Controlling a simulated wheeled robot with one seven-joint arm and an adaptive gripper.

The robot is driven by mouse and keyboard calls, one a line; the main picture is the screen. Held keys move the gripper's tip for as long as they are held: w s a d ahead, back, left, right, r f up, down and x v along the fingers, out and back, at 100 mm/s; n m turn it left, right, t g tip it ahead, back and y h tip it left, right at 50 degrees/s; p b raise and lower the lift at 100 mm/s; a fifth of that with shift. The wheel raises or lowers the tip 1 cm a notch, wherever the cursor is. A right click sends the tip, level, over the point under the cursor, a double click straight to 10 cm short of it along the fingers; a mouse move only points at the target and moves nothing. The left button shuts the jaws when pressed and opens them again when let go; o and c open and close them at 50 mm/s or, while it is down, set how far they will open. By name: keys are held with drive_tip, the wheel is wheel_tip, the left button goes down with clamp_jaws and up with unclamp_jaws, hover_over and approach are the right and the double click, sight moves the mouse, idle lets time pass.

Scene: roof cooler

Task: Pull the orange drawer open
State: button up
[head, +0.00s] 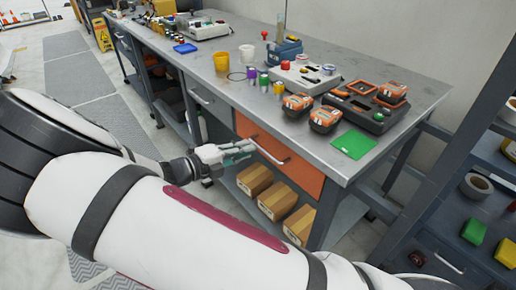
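The orange drawer (303,172) is set in the front of the grey workbench, under its right end. It looks closed, with its front about flush with the bench. A light metal bar handle (270,151) runs across the drawer front. My gripper (252,150) is in front of the drawer's left part, its fingertips close to the handle's left end. I cannot tell whether they touch the handle or whether the fingers are open or shut. My white arm crosses the foreground and hides the floor below.
The workbench top (205,80) holds cups, devices and orange-black tools. A grey drawer (208,101) is left of the orange one. Cardboard boxes (277,200) stand on the shelf below. A dark shelf rack (440,225) stands at right. Floor (95,80) is open at left.

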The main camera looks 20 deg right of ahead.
sight(259, 147)
drive_tip(key=b+x, duration=0.1)
drive_tip(key=x, duration=0.4)
drive_tip(key=shift+w+d, duration=0.15)
drive_tip(key=shift+d, duration=0.15)
drive_tip(key=shift+c, duration=0.2)
clamp_jaws()
